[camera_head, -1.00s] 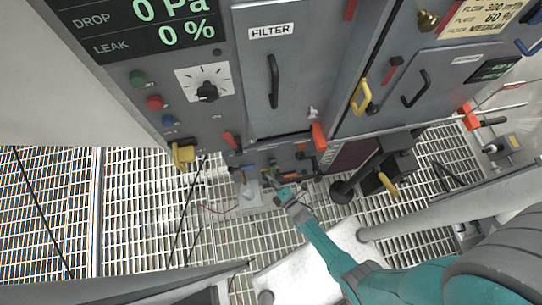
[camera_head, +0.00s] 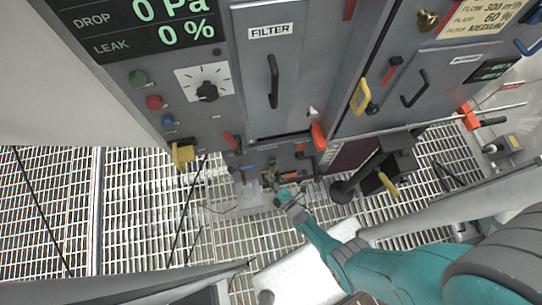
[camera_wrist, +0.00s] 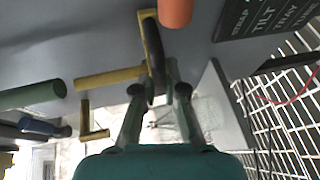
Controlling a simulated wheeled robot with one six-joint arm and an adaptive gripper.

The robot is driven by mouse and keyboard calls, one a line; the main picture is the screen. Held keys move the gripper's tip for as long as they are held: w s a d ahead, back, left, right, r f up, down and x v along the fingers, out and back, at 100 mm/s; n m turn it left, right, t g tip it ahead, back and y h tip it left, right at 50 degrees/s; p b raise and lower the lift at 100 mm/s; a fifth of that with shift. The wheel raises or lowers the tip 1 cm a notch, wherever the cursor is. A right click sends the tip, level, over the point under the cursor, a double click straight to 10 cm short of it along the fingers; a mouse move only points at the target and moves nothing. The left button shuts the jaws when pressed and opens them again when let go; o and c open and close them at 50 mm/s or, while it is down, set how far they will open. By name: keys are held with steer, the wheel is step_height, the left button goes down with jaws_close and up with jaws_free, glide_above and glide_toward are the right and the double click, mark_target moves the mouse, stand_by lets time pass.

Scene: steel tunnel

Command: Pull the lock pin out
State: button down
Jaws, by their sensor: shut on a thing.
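My gripper (camera_wrist: 158,92) points at the grey panel in the wrist view. Its two green-grey fingers close around the lower end of a yellow-and-black upright handle (camera_wrist: 153,45), which I take for the lock pin. Its yellow cross bar (camera_wrist: 110,78) sticks out to the left. I cannot tell how deep the pin sits, as its seat is hidden. In the head view my gripper (camera_head: 278,190) is small, low at the cabinet's foot, and the pin is too small to make out there.
In the wrist view, an orange knob (camera_wrist: 175,12) is just above, a green bar (camera_wrist: 32,95) and a blue handle (camera_wrist: 42,127) are at the left, and a second yellow T-shaped handle (camera_wrist: 92,132) is below. Grated floor (camera_head: 130,225) lies around the cabinet.

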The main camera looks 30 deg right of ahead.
steer(key=shift+f, duration=0.15)
steer(key=c, duration=1.2)
jaws_free()
steer(key=s+d+r, duration=0.1)
steer(key=s+r, duration=0.1)
steer(key=s, duration=0.9)
steer(key=shift+s, duration=0.4)
steer(key=shift+r, duration=0.1)
